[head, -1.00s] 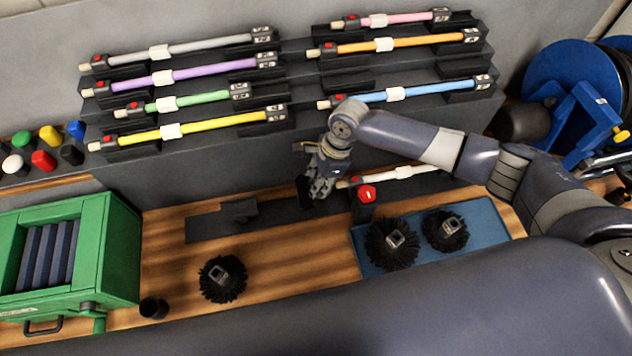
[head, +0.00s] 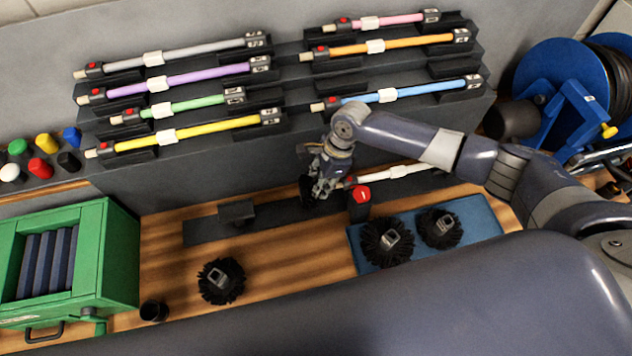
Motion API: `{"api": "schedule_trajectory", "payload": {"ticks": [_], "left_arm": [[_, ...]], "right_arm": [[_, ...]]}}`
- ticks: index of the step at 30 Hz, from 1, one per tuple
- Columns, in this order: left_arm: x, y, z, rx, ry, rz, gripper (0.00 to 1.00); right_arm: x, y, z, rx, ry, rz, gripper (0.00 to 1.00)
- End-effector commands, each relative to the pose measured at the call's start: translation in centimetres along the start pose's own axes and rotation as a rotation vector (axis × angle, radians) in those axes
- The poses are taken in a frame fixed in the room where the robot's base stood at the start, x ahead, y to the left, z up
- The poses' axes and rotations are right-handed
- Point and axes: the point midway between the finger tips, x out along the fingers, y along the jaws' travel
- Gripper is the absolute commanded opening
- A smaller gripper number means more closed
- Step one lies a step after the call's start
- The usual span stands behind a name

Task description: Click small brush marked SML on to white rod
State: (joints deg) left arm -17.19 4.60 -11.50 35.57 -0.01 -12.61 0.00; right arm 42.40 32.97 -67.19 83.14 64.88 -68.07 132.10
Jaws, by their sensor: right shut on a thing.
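The white rod (head: 402,170) lies low in front of the rack, its left end close to my right gripper. My right gripper (head: 315,190) is shut on a small dark thing (head: 306,190), which looks like a small black brush seen edge-on. The gripper hides part of it, and I cannot read any SML mark. The held brush is left of the rod's end, and the two look apart. My left gripper is not in view.
A black holder with a red knob (head: 361,195) stands by the rod's left end. Two black brushes (head: 387,242) are on a blue mat (head: 480,222); another brush (head: 221,280) is on the wooden bench. A green box (head: 120,260) stands left.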

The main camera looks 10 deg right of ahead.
Motion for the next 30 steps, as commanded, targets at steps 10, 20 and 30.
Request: {"api": "schedule_trajectory", "payload": {"ticks": [10, 20, 30], "left_arm": [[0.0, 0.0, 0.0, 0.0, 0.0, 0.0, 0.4], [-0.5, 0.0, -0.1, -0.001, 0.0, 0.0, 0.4], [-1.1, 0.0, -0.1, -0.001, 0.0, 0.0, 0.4]], "right_arm": [[0.0, 0.0, 0.0, 0.0, 0.0, 0.0, 0.0], [-0.3, 0.0, -0.6, 0.0, 0.0, 0.0, 0.0], [-0.5, 0.0, -1.4, 0.001, 0.0, 0.0, 0.0]]}}
